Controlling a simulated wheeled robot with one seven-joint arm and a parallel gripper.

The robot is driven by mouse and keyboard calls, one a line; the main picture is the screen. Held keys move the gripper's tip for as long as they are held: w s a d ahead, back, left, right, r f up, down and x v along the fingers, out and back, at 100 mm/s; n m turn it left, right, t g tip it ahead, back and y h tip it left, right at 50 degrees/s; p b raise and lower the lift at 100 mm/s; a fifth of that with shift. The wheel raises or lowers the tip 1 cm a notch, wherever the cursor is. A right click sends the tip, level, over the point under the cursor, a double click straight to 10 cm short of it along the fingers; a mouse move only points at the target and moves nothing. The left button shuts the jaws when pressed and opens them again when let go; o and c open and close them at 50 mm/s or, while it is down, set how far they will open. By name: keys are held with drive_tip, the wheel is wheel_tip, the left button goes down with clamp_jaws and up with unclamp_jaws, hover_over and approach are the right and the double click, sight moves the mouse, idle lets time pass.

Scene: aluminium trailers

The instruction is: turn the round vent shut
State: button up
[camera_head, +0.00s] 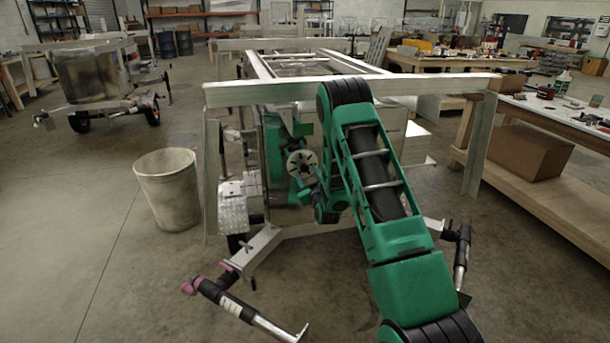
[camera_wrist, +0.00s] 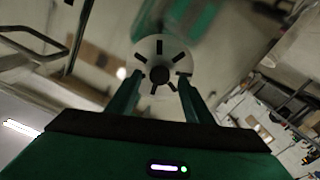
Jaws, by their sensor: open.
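The round vent (camera_head: 302,163) is a pale disc with dark radial slots and a dark hub, facing me at the near end of the trailer. In the wrist view the vent (camera_wrist: 160,62) is at the top centre, with its slots fanned around the hub. My gripper (camera_wrist: 159,78) is open, with one green finger at each side of the lower part of the disc. Nothing else is between the fingers. I cannot tell whether the fingertips touch the disc. In the head view my arm and wrist cover the area right of the vent, and the fingers are hard to make out.
The aluminium trailer frame (camera_head: 235,95) has a crossbar above the vent and an upright on each side. A grey bin (camera_head: 168,190) stands to the left. A workbench (camera_head: 560,125) with a cardboard box (camera_head: 525,150) below is at the right. The floor at left is open.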

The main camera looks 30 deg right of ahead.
drive_tip(key=shift+x, duration=0.85)
drive_tip(key=c, duration=1)
drive_tip(key=m, duration=0.4)
drive_tip(key=shift+a+f+m, duration=0.1)
drive_tip(key=shift+m, duration=0.3)
drive_tip(key=shift+c, duration=0.2)
drive_tip(key=o, duration=1)
drive_tip(key=shift+o, duration=0.2)
